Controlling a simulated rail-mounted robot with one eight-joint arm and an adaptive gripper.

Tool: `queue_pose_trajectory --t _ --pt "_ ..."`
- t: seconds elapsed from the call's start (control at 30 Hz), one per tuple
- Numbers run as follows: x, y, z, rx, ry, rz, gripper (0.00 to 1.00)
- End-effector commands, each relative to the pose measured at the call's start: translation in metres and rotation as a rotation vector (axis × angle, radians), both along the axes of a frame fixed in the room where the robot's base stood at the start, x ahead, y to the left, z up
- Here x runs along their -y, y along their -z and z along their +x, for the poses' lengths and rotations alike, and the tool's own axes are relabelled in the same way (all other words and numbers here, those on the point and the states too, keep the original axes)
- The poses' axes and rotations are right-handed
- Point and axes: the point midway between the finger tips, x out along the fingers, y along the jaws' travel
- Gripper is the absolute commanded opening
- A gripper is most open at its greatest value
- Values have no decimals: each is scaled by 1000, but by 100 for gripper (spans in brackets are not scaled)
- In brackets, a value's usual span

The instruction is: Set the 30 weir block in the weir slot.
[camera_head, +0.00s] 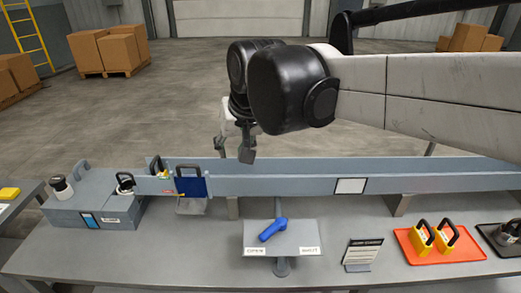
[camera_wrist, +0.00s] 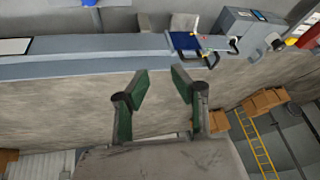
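Two yellow blocks with black handles, a left one (camera_head: 420,243) and a right one (camera_head: 441,242), stand on an orange-red tray (camera_head: 472,254) at the right of the bench. I cannot read a number on either. A blue plate with a black handle (camera_head: 191,187) stands upright at the long grey trough (camera_head: 290,184); it also shows in the wrist view (camera_wrist: 185,40). I cannot make out which part is the weir slot. My gripper (camera_head: 234,150) hangs beyond the trough, right of the blue plate. In the wrist view its fingers (camera_wrist: 160,88) are apart with nothing between them.
A blue lever (camera_head: 273,229) sits on a stand labelled OPEN and SHUT. A printed card (camera_head: 363,254) stands left of the orange-red tray. A dark tray (camera_head: 490,234) is at the far right edge. A grey box unit (camera_head: 105,213) stands left. The front bench is mostly clear.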

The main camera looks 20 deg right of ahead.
Motion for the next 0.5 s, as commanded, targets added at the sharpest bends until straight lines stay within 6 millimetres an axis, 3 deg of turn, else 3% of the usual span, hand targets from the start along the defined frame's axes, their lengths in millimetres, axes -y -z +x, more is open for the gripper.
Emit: queue_pose_trajectory --t 0.1,0.3,0.5 --pt "12 15 -37 39 -18 -29 24" --pt "28 45 -89 100 -52 -78 24" --pt "37 70 -120 141 -77 -117 24"
